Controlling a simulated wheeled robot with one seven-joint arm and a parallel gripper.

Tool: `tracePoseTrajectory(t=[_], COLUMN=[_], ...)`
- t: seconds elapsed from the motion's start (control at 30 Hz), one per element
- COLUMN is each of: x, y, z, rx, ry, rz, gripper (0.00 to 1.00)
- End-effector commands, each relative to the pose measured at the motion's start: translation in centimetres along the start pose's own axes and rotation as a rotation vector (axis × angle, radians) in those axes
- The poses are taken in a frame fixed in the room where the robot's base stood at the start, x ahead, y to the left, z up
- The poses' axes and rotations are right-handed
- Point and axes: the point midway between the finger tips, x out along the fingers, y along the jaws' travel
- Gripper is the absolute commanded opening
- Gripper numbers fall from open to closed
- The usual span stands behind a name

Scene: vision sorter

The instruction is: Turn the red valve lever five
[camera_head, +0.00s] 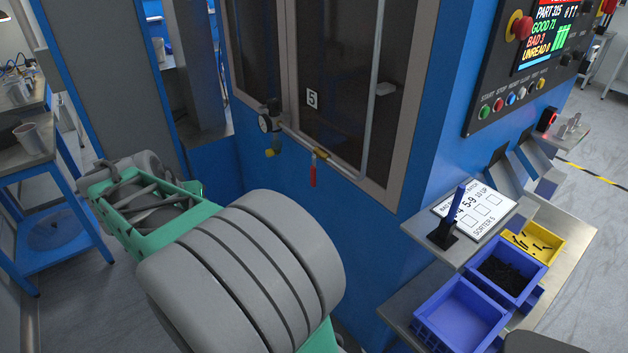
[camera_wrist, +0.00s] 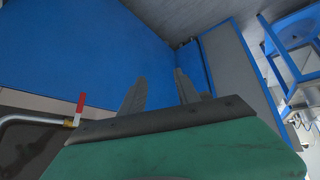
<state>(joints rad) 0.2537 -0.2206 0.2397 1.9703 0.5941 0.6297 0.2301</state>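The red valve lever (camera_head: 313,170) hangs straight down from a small brass valve (camera_head: 320,154) on a pipe at the lower edge of the machine's window. A plate marked 5 (camera_head: 312,99) is above it, to the left. In the wrist view the red lever (camera_wrist: 81,102) is at the left, beside the brass fitting at the end of a pale pipe (camera_wrist: 35,118). My gripper (camera_wrist: 160,75) is open and empty, its two dark fingers apart. The lever is off to the left of the fingers, not between them. My fingers cannot be made out in the head view.
A round gauge (camera_head: 265,124) with fittings is left of the valve. The blue machine wall (camera_head: 300,215) is below it. A shelf on the right holds a blue bin (camera_head: 462,312), a yellow tray (camera_head: 550,240) and a card (camera_head: 475,212). A blue-framed bench (camera_head: 55,180) is at left.

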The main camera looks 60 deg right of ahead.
Motion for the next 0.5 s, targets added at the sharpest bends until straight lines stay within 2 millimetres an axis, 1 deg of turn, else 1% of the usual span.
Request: tracePoseTrajectory(t=[0.03, 0.07, 0.1, 0.13, 0.2, 0.23, 0.3, 0.4, 0.43, 0.5], x=[5.6, 7.5, 9.6, 10.7, 12.2, 12.5, 12.6, 12.7, 12.8, 13.4], y=[4.2, 7.0, 10.9, 13.7, 19.0, 20.8, 23.5, 25.4, 25.7, 26.6], z=[-2.5, -4.3, -6.0, -7.0, -8.1, -8.2, -8.4, -8.6, -8.7, -8.9], rx=[0.174, 0.274, 0.394, 0.47, 0.602, 0.64, 0.7, 0.73, 0.731, 0.731], ry=[0.063, 0.112, 0.181, 0.231, 0.331, 0.366, 0.425, 0.457, 0.459, 0.458], rz=[0.152, 0.241, 0.357, 0.437, 0.593, 0.645, 0.73, 0.774, 0.776, 0.776], gripper=[0.38, 0.38, 0.38, 0.38, 0.38, 0.38, 0.38, 0.38, 0.38, 0.38])
